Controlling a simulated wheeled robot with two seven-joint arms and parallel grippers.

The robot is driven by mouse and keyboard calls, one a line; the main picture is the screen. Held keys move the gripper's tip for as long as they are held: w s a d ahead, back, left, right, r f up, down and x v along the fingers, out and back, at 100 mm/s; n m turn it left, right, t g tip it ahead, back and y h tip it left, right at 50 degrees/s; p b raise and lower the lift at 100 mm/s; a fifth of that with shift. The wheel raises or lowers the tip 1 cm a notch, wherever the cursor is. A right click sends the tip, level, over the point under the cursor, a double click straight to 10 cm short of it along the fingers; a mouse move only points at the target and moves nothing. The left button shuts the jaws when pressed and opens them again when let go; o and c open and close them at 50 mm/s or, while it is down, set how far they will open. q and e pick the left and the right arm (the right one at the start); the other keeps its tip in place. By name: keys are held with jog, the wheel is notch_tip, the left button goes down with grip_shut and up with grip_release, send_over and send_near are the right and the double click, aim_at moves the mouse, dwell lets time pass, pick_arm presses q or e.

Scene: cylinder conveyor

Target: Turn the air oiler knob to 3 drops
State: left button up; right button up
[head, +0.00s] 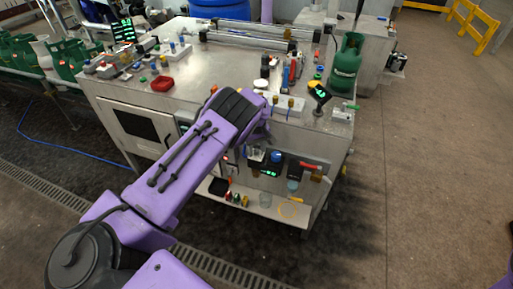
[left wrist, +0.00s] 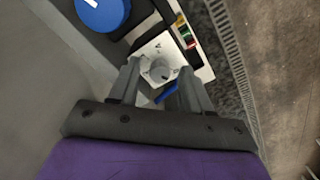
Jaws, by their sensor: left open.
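A round grey knob with a dark mark sits on a white plate (left wrist: 148,49) in the left wrist view; it looks like the air oiler knob (left wrist: 160,71). My left gripper (left wrist: 160,78) is open, with one finger on each side of the knob; I cannot tell whether they touch it. A small blue part (left wrist: 165,94) shows between the fingers. In the head view my left gripper (head: 258,150) is at the cabinet's front panel, mostly hidden by my own wrist, and the oiler cannot be made out clearly. My right gripper is not in view.
A large blue knob with a white mark (left wrist: 103,12) is close to the left finger. The steel cabinet (head: 215,65) carries several buttons, a red tray (head: 162,83) and a green gas bottle (head: 346,62). A low shelf (head: 262,205) juts out below the panel. Floor at right is clear.

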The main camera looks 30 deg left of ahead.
pick_arm(q)
grip_shut()
